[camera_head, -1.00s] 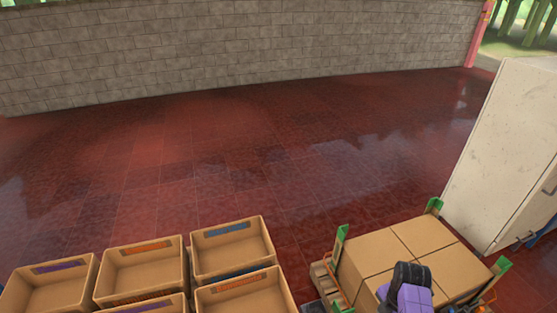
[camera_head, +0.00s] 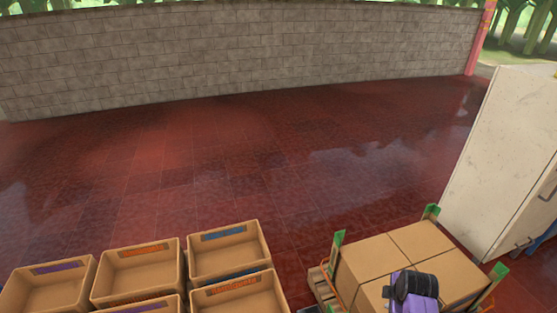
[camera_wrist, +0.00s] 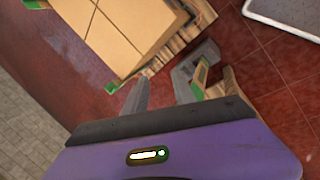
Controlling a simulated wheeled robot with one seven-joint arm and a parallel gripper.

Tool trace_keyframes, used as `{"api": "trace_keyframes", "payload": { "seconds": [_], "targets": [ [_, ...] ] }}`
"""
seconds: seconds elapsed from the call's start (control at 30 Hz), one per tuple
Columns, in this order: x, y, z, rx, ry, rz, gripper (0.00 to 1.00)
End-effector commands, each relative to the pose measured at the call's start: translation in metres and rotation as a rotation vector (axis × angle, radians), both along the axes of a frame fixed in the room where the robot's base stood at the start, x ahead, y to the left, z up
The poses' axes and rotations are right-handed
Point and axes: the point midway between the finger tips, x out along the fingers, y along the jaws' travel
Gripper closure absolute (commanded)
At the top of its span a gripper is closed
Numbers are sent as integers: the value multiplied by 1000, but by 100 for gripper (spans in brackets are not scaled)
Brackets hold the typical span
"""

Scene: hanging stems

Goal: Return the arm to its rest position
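My gripper (camera_wrist: 161,80) shows in the wrist view as two grey fingers in front of a purple and black wrist body. The fingers stand apart with an empty gap between them. Stacked cardboard boxes (camera_wrist: 118,35) lie beyond the fingers. In the head view, a purple and black part of my arm (camera_head: 413,287) shows at the bottom, in front of the boxes (camera_head: 372,258). The fingers are not visible there.
The boxes stand on a wooden pallet (camera_head: 320,283) with green corner pieces. Open bins (camera_head: 228,250) stand at the lower left. A white cabinet (camera_head: 497,160) is at the right. A block wall (camera_head: 240,50) closes the back. The red tiled floor between is clear.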

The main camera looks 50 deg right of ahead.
Motion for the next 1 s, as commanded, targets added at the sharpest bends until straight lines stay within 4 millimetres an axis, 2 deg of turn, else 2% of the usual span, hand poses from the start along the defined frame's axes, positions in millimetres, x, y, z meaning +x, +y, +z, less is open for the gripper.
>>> {"api": "trace_keyframes", "payload": {
  "seconds": [0.13, 0.23, 0.4, 0.5, 0.63, 0.77, 0.9, 1.0],
  "targets": [
    [25, 4, 21, -120, -222, -193, 68],
    [46, 27, 40, -171, -432, -309, 68],
    [72, 94, 82, -145, -804, -420, 68],
    [78, 138, 108, -73, -990, -445, 68],
    [73, 197, 142, 61, -1185, -446, 68],
    [59, 251, 174, 225, -1320, -423, 68],
    [36, 302, 203, 402, -1388, -374, 68],
    [16, 334, 216, 504, -1379, -318, 68]
  ]
}}
